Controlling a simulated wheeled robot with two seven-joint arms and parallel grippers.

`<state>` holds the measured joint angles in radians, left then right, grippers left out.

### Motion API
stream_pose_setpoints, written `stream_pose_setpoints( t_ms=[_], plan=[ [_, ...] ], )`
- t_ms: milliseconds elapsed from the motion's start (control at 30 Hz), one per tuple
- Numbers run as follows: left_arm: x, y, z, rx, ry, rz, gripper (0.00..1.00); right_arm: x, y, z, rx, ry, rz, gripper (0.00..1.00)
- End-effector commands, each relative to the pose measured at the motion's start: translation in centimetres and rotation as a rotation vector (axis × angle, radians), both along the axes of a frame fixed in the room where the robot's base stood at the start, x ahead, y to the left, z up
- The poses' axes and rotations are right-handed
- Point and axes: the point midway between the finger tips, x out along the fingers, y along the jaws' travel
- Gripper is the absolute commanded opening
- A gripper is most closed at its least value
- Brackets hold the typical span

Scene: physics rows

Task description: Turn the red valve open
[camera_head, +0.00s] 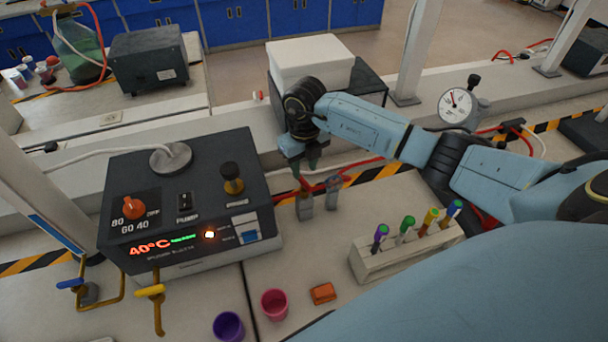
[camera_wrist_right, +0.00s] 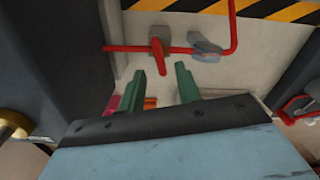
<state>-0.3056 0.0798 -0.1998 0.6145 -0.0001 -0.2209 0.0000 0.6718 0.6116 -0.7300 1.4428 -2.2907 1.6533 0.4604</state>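The red valve has a small red lever on a grey body (camera_head: 304,207), set on a red pipe behind the rack, to the right of the pump box. In the right wrist view its red lever (camera_wrist_right: 161,66) points toward my gripper, across the pipe line. My right gripper (camera_head: 305,163) is just above the valve in the head view. In the wrist view the green fingers (camera_wrist_right: 163,88) are open, one on each side of the lever's line, with nothing between the tips. They look apart from the lever. My left gripper is not in view.
A grey valve part (camera_wrist_right: 206,47) sits beside the red one on the pipe. The pump box (camera_head: 185,205) stands left. A rack of capped tubes (camera_head: 405,252) is at right, with pink (camera_head: 274,304) and purple (camera_head: 228,326) cups in front. A white box (camera_head: 310,60) stands behind.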

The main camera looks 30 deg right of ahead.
Motion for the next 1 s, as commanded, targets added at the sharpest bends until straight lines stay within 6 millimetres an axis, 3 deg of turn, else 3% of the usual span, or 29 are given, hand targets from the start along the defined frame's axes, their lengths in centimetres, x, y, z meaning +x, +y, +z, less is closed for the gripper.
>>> stream_pose_setpoints(
  t_ms=[100, 300, 667, 900, 1000],
  plan=[
    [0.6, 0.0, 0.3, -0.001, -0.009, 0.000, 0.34, -0.1, 0.1, -2.2, 0.001, 0.004, -0.001, 0.34],
    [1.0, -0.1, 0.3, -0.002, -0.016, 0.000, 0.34, 0.0, 0.0, -4.2, 0.001, 0.000, 0.000, 0.34],
    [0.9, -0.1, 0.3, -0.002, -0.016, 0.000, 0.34, 0.0, 0.0, -4.7, 0.001, -0.001, 0.001, 0.34],
    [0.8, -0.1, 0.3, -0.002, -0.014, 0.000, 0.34, 0.0, 0.0, -4.7, 0.001, -0.001, 0.000, 0.02],
    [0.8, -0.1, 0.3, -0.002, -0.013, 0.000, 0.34, 0.0, 0.0, -4.7, 0.001, -0.001, 0.000, 0.00]
  ],
)
